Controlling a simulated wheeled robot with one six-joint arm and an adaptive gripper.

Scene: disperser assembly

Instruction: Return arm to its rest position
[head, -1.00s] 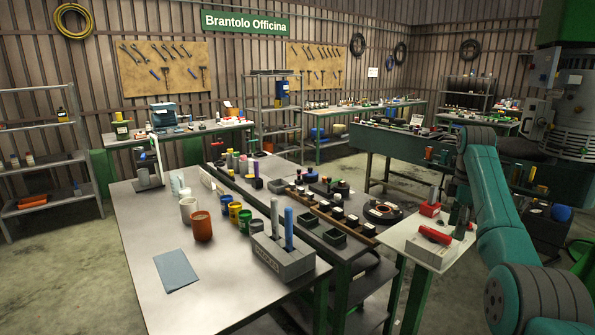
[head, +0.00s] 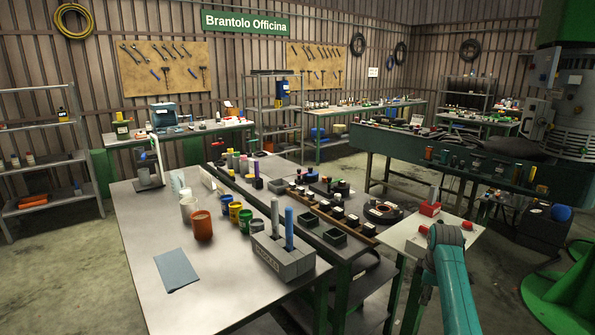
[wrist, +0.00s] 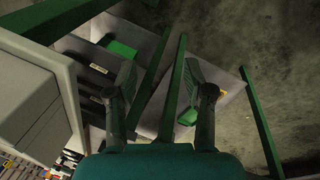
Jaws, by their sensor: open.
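My arm (head: 447,275) reaches up from the bottom right of the head view, its rounded joint in front of the small white side table. My gripper's fingers are hidden in the head view. In the wrist view my gripper (wrist: 160,80) is open, its two dark fingers spread wide apart with nothing between them. Beyond the fingers are green frame bars (wrist: 178,80), a pale grey panel and concrete floor. No object is held.
The small side table (head: 398,238) bears a red block (head: 430,209) and red parts partly behind my arm. The main workbench (head: 150,225) stands left, with a grey holder (head: 283,262), cups and a blue sheet (head: 176,269). A green machine base (head: 560,290) is at right. Floor shows between.

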